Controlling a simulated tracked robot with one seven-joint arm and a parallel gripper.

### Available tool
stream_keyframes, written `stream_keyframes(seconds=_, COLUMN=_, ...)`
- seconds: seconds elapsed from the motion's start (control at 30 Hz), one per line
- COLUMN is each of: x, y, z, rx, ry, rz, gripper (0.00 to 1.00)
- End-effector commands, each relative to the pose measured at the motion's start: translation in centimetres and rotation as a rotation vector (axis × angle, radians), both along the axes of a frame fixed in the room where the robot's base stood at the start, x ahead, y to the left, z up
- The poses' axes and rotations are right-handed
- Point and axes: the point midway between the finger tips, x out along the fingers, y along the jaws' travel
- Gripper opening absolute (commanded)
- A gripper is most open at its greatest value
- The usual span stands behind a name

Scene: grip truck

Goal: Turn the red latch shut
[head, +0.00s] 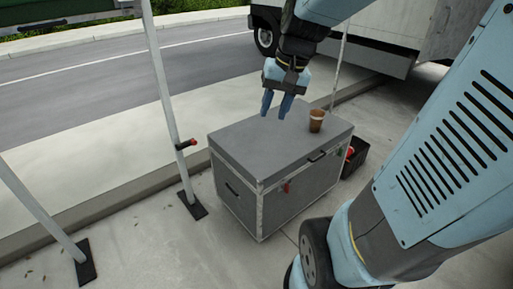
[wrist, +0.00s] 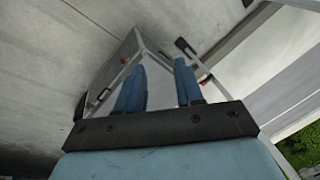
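The red latch (head: 287,187) is on the front face of the grey case (head: 235,195), just below the lid and near the front corner. It is too small to tell how it is turned. In the wrist view a small red spot (wrist: 122,61) on the case's side looks like this latch. My gripper (head: 275,114) hangs over the case's lid with its fingers pointing down, apart from the latch. In the wrist view my gripper's two blue fingers (wrist: 160,75) stand apart with nothing between them.
A brown cup (head: 316,120) stands on the lid. A black handle (head: 318,157) is on the case front. A black crate (head: 355,156) is beside the case at right. The pavement in front is clear.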

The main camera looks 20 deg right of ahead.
Motion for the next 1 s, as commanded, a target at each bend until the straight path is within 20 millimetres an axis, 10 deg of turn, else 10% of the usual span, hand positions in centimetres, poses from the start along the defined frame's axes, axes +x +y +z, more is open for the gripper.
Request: stream_keyframes(seconds=1.0, x=14.5, y=-9.3, z=-18.7, rx=0.748, ry=0.446, rz=-0.539, gripper=0.36)
